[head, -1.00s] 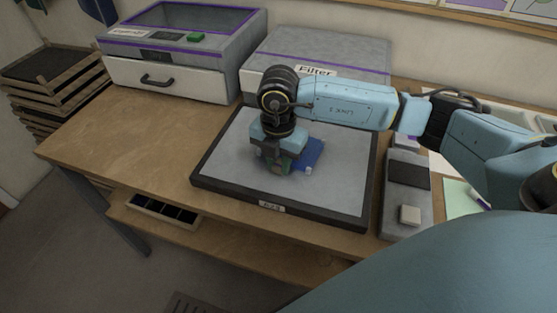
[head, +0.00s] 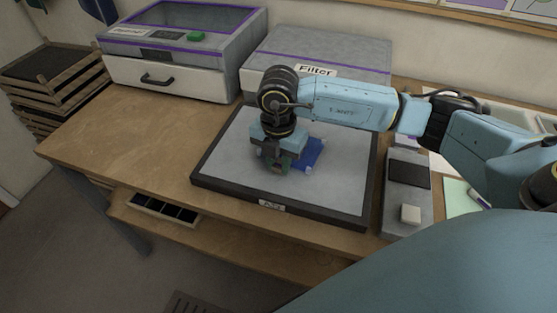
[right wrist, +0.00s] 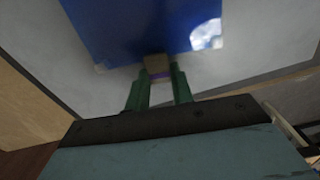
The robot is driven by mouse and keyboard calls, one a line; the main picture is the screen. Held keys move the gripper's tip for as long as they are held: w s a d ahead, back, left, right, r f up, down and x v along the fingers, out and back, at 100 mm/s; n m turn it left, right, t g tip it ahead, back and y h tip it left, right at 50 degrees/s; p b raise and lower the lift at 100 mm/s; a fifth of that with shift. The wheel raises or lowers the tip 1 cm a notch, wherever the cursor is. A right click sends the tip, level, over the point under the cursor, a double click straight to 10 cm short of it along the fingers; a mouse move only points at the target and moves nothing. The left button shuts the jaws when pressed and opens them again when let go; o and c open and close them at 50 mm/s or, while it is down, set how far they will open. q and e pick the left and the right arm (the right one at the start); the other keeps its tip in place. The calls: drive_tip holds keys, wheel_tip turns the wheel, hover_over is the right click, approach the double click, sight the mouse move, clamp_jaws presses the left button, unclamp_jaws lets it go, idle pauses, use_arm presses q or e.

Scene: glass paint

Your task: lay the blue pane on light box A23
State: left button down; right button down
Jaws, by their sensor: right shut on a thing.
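The blue pane (head: 311,153) is held over the pale surface of light box A23 (head: 230,165), a flat panel with a black frame and a label on its front edge. My right gripper (head: 279,166) is at the pane's left side in the head view. In the right wrist view, the green fingers (right wrist: 160,88) are shut on a small tan block at the edge of the blue pane (right wrist: 140,28). I cannot tell whether the pane touches the box. The arm and gripper hide part of it. My left gripper is not in view.
A grey box labelled Filter (head: 350,50) stands behind the light box. A machine with a white drawer (head: 170,78) is at the back left. A grey unit (head: 405,195) stands close on the right. The table's left part (head: 130,130) is clear.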

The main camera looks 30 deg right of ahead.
drive_tip(key=shift+f, duration=0.2)
drive_tip(key=c, duration=1.3)
unclamp_jaws()
drive_tip(key=shift+o, duration=0.9)
